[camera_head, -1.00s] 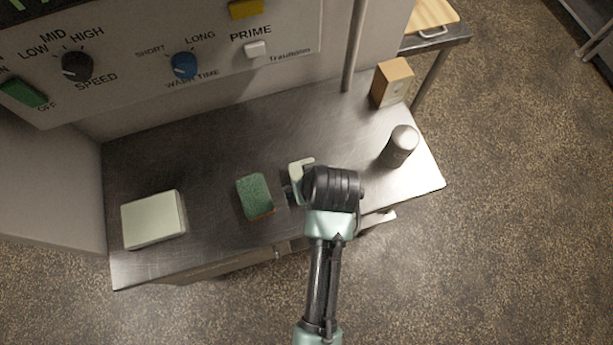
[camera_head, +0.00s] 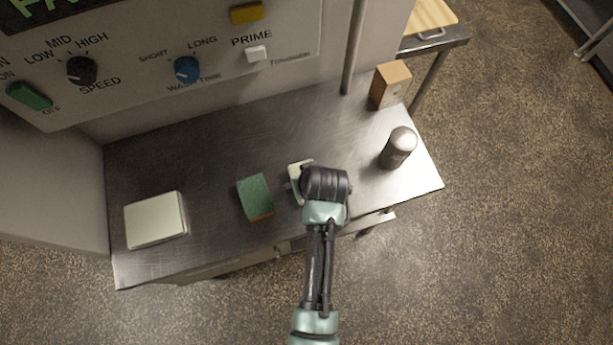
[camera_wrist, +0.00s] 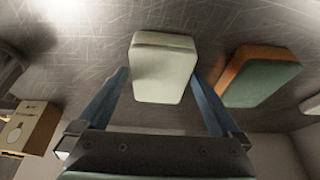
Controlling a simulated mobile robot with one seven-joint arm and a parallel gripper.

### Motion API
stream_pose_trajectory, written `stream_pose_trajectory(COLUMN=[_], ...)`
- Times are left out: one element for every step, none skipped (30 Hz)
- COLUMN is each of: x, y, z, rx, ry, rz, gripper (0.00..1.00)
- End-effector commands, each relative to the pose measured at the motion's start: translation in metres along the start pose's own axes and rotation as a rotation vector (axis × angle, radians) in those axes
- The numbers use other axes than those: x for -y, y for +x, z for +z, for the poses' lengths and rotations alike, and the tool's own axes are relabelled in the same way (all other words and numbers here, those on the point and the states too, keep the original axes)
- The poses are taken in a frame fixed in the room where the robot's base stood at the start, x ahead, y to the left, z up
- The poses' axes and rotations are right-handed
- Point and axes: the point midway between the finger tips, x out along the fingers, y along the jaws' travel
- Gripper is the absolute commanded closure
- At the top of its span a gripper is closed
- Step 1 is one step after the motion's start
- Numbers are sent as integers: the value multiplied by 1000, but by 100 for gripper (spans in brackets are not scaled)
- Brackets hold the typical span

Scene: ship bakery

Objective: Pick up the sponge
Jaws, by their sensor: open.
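The sponge (camera_head: 255,197), a green block with an orange layer, lies on the steel counter left of my gripper (camera_head: 296,186). In the wrist view the sponge (camera_wrist: 262,77) is right of the right finger, outside the jaws. My gripper (camera_wrist: 160,76) is open. A pale, rounded block (camera_wrist: 164,67) appears between its two blue fingers, with no clear contact. In the head view a pale edge shows beside my gripper, mostly hidden by my wrist.
A pale flat box (camera_head: 156,219) lies on the counter (camera_head: 215,165) at the left. A grey cylinder (camera_head: 398,148) and a cardboard box (camera_head: 390,84) stand at the right. A thin upright post (camera_head: 354,50) and a control panel (camera_head: 120,70) are behind.

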Motion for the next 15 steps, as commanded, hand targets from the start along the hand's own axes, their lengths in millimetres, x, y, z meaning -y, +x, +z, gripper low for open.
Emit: stream_pose_trajectory(x=[0,0,0,0,0,0,0,0,0,0,0,0,0,0,0], y=[0,0,0,1,1,2,2,2,3,3,4,4,4,4,5], z=[0,0,0,1,1,1,1,1,2,2,2,2,2,2,2], rx=[0,0,0,0,0,1,1,1,0,0,0,0,0,0,0], ry=[0,0,0,0,1,1,1,1,1,1,1,1,1,1,1], rz=[0,0,0,0,0,0,0,0,0,0,0,0,0,0,0], gripper=[0,0,0,0,0,0,0,0,0,0,0,0,0,0,0])
